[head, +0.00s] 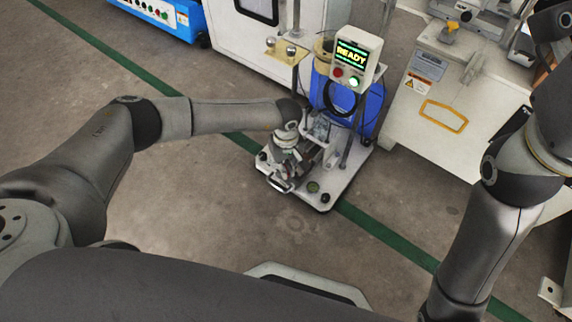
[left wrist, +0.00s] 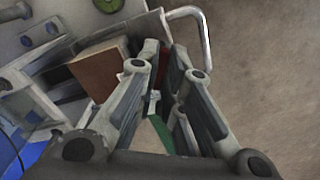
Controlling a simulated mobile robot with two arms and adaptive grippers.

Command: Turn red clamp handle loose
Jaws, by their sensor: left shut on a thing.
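My left gripper (head: 284,168) is low over the front left part of the white test machine (head: 336,183) in the head view. In the left wrist view its fingers (left wrist: 163,66) are close together around a thin red piece, which I take for the red clamp handle (left wrist: 163,63). Most of the handle is hidden by the fingers. A brown tile-like block (left wrist: 103,70) sits just left of the fingers. My right arm is at the right of the head view; its gripper is out of view.
A curved metal handle (left wrist: 203,28) stands close right of the left fingers. A control box (head: 355,57) reading READY is on the machine, with a blue drum (head: 368,112) behind it. A white cabinet (head: 445,100) stands at right.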

